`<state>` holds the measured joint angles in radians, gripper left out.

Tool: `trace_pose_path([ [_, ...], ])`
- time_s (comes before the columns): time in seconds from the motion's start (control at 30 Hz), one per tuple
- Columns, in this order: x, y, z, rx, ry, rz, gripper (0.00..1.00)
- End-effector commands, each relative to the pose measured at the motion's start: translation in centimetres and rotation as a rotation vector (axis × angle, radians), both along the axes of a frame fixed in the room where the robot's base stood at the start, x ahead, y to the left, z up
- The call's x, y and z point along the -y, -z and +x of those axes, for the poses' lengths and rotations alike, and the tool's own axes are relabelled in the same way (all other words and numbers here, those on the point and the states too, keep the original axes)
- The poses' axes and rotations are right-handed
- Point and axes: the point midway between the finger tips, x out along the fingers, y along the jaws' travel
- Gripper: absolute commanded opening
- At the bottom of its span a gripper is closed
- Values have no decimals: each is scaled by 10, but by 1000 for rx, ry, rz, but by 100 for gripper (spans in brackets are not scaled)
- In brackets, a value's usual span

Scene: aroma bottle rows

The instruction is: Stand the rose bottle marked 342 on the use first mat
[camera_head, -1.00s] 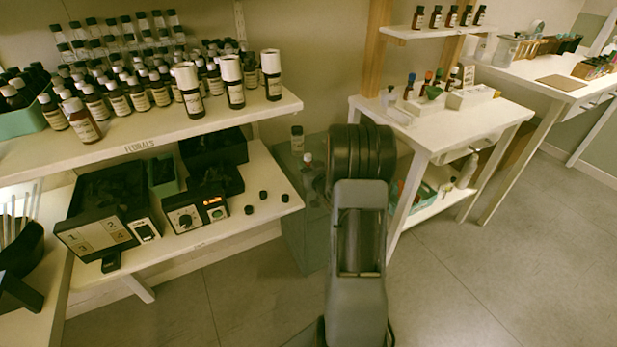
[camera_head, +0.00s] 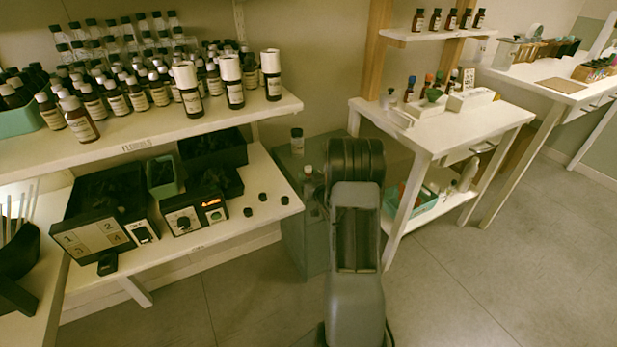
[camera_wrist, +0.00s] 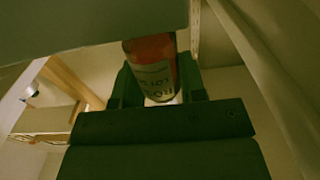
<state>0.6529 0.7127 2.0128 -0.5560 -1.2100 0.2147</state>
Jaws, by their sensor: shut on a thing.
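My gripper (camera_wrist: 160,88) is shut on a bottle (camera_wrist: 152,68) with a reddish-brown body and a pale label. The label print appears upside down in the wrist view. It seems to include "LOT", but I cannot read 342. A pale grey surface crosses the top of that view and hides the bottle's upper part in the picture. In the head view my arm hides the gripper and held bottle. I cannot identify the use first mat; a plain tan mat (camera_head: 562,84) lies on the far right table, with no readable marking.
The florals shelf (camera_head: 118,150) at left is crowded with bottles. Below it, a lower shelf (camera_head: 262,238) carries dark bins, devices and loose caps. A white workbench (camera_head: 470,127) with small bottles stands right of my arm. Floor at right is open.

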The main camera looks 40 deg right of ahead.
Motion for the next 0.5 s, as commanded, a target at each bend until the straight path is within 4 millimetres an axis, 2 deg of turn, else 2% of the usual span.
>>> trace_pose_path([
  [0.43,0,12,0,0,-1,0,10],
  [0.47,0,11,0,0,-1,0,40],
  [0.5,0,10,0,0,-1,0,44],
])
